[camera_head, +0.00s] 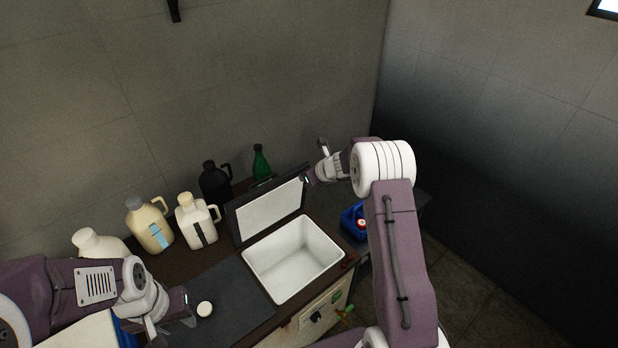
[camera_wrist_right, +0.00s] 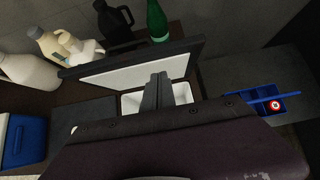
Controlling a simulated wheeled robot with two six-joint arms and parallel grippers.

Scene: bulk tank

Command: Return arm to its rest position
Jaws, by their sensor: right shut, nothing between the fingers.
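My right arm rises from the lower right in the head view and bends over toward the left. My right gripper (camera_head: 306,179) is by the upper right corner of the raised lid (camera_head: 270,210); I cannot tell whether they touch. In the right wrist view, the right gripper's dark fingers (camera_wrist_right: 157,92) are together with nothing between them, in front of the lid (camera_wrist_right: 130,72) and the white basin (camera_wrist_right: 130,104). My left gripper (camera_head: 184,308) is low over the counter at the lower left, beside a round white cap (camera_head: 204,309). Its finger gap is not clear.
The open white basin (camera_head: 292,262) is in the counter. Several jugs, including a black jug (camera_head: 215,183), and a green bottle (camera_head: 261,163) stand along the wall. A blue tray (camera_head: 351,222) with a red-and-white round item is right of the basin.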

